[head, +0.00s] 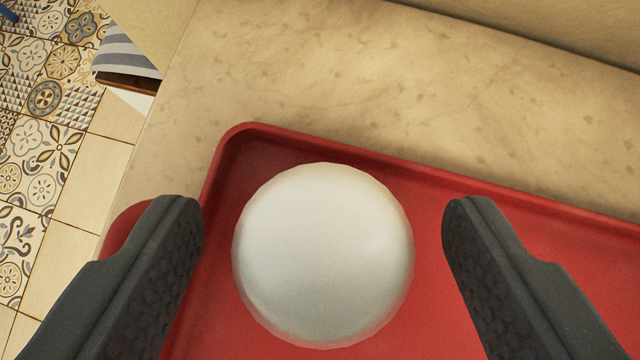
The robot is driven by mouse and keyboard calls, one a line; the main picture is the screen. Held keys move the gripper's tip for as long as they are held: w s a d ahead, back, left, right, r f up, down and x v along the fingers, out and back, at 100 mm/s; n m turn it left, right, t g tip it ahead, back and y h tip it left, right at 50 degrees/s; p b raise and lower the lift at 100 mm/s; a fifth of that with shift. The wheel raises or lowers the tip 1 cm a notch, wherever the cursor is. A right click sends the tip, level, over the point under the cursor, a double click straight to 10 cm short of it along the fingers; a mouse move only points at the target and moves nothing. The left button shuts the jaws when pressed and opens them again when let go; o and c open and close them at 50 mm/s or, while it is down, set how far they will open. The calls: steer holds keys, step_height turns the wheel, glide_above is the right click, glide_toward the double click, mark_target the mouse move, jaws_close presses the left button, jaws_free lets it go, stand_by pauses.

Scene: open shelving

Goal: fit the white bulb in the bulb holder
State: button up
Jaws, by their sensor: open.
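The white bulb (323,255) shows as a large round white globe over the red tray, in the lower middle of the head view. Only its rounded side shows; its base is hidden. My gripper (323,215) is open, with one dark finger on each side of the bulb. Clear gaps show between the bulb and both fingers, the right one wider. The bulb holder is not in view.
The red tray (255,140) has a raised rim and lies on a beige stone-like surface (330,70). A wall rises at the top right. Patterned and plain floor tiles (85,190) lie beyond the left edge, with a striped item (122,62) at the upper left.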

steer(key=shift+x, duration=1)
steer(key=c, duration=1.1)
steer(key=shift+o, duration=0.2)
steer(key=shift+r, duration=0.1)
